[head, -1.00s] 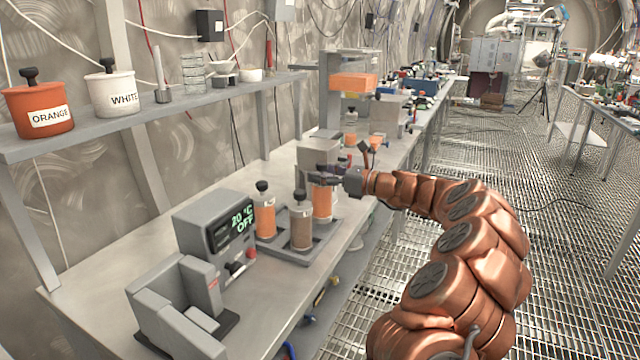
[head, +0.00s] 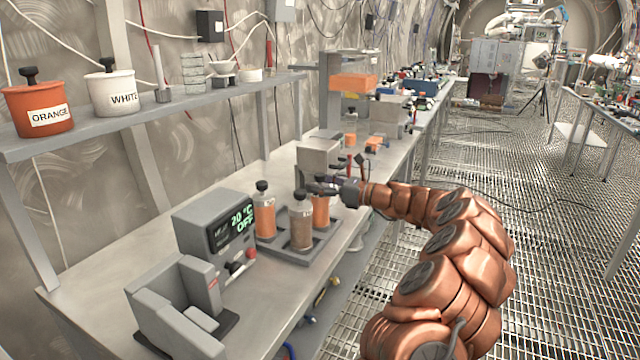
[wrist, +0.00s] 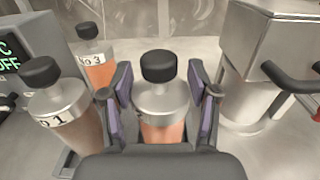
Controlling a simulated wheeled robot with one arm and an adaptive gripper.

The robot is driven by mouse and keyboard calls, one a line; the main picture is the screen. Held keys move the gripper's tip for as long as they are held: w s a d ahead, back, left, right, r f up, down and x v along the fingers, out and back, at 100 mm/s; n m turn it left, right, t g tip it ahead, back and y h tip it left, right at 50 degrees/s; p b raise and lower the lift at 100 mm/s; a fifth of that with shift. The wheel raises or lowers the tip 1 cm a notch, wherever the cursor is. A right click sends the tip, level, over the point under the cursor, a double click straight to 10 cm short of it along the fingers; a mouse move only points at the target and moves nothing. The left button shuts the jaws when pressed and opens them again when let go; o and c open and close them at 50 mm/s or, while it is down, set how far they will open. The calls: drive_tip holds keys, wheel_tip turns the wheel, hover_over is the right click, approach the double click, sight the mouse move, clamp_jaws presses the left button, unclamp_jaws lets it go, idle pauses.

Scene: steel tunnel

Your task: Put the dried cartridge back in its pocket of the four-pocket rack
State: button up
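The dried cartridge (wrist: 162,100), with orange filling, metal collar and black cap, stands upright between the fingers of my gripper (wrist: 161,98). Both fingers lie against its sides. In the head view my gripper (head: 322,188) covers its top, and its orange body (head: 320,212) shows at the right part of the four-pocket rack (head: 300,257). Its base is partly hidden, so full seating cannot be told. A brownish cartridge (head: 301,228), marked No 1 in the wrist view (wrist: 62,110), stands in front. An orange cartridge marked No 3 (head: 265,216) stands behind left.
A grey heater box (head: 215,228) reading 20 °C OFF stands left of the rack, with a grey cradle (head: 175,305) in front. A grey metal block (head: 318,155) stands close behind my gripper. Orange (head: 38,108) and white (head: 112,92) pots sit on the shelf.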

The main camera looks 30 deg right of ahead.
drive_tip(key=o, duration=0.5)
drive_tip(key=shift+c, duration=0.2)
drive_tip(key=shift+r, duration=0.1)
drive_tip(key=v, duration=1.2)
